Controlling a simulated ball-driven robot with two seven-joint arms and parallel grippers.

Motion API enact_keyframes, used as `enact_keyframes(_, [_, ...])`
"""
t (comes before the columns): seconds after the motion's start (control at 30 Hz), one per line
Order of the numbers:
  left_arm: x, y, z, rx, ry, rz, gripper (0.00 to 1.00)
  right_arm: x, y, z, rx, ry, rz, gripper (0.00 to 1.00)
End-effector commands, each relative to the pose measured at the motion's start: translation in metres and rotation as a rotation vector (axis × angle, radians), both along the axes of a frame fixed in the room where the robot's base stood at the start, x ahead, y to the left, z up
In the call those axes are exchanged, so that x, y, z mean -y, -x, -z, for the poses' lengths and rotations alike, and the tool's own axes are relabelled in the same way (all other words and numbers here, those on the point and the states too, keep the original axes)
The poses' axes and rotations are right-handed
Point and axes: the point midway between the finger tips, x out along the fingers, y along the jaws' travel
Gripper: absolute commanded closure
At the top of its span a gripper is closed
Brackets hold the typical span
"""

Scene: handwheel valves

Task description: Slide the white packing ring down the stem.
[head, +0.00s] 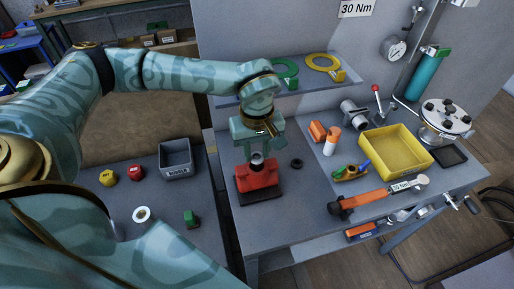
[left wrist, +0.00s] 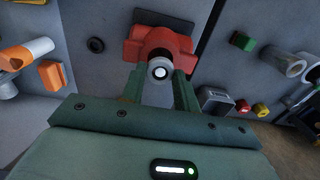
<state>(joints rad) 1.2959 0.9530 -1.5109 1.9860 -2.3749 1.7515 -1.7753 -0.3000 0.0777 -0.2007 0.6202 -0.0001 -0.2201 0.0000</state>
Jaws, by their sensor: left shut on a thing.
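A red valve body (head: 258,184) stands on the grey bench, and it shows in the left wrist view (left wrist: 160,40). My left gripper (head: 257,152) is above it, pointing down. Its fingers are shut on the pale packing ring (left wrist: 151,66), which sits between the fingertips. The bright round end of the stem (left wrist: 160,72) shows in the middle of the ring, so the ring looks to be around the stem. The gap between the ring and the valve body is hard to judge. My right gripper is not in view.
A black ring (head: 296,163) lies right of the valve. Further right are an orange-and-white bottle (head: 331,141), a yellow bin (head: 396,148) and an orange torque wrench (head: 372,199). On the left bench are a grey bin (head: 176,159), a green block (head: 191,217) and a white-rimmed cylinder (head: 135,213).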

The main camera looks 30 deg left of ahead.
Motion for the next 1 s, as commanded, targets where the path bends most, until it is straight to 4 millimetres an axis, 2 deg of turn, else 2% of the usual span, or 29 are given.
enact_keyframes(0.6, [0.000, 0.000, 0.013, -0.001, -0.001, 0.000, 0.91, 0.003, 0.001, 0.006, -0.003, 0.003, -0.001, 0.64])
enact_keyframes(0.63, [0.000, 0.000, 0.013, 0.000, 0.000, 0.000, 0.61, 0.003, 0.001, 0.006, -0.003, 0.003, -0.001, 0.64])
enact_keyframes(0.7, [0.000, 0.000, 0.012, 0.000, 0.000, 0.000, 0.44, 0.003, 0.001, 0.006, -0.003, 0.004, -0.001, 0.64])
enact_keyframes(1.0, [0.000, 0.000, 0.010, 0.000, 0.000, 0.000, 0.44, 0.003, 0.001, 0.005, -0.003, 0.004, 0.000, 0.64])
